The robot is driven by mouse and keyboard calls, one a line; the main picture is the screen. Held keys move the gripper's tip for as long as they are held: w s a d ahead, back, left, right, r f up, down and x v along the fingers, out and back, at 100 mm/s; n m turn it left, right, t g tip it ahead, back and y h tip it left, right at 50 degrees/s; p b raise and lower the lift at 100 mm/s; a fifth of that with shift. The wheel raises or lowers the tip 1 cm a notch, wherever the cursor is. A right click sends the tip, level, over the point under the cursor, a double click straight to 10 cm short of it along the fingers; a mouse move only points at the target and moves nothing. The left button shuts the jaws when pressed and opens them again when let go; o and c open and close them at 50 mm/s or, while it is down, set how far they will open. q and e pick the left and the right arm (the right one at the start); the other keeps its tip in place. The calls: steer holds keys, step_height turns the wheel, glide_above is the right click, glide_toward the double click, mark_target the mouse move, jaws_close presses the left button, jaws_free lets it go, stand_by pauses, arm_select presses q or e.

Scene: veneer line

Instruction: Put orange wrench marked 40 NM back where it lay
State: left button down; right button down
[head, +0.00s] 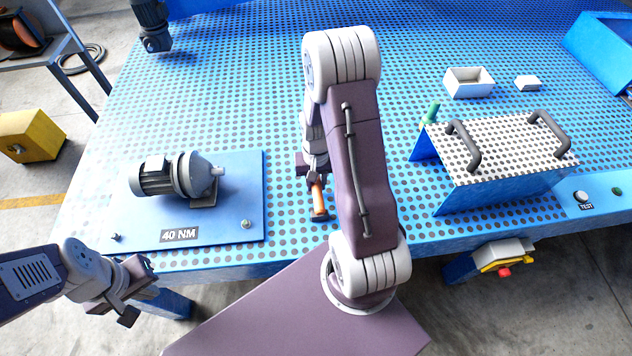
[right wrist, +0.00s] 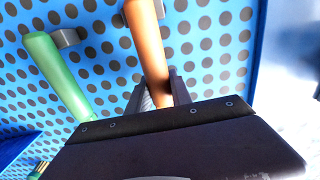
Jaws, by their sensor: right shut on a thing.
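My right gripper (head: 314,178) is shut on the orange wrench (head: 319,198) over the front part of the blue perforated table. In the right wrist view the orange handle (right wrist: 148,45) stands between the fingers of this gripper (right wrist: 158,92). A dark end shows at the wrench's lower tip; I cannot tell whether it touches the table. No marking is readable on the wrench. A plate labelled 40 NM (head: 180,235) carries a grey motor (head: 175,178), left of the wrench. My left gripper (head: 140,289) is open and empty off the table's front left edge.
A green handle (right wrist: 58,72) lies beside the orange one in the right wrist view. A perforated box with two dark handles (head: 500,150) stands at right. A white open box (head: 468,82) is behind it. The table (head: 245,70) is clear at back centre.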

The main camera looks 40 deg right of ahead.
steer(key=shift+f, duration=0.25)
steer(key=c, duration=1.1)
jaws_free()
step_height(320, 180, up, 8)
steer(key=p, duration=0.7)
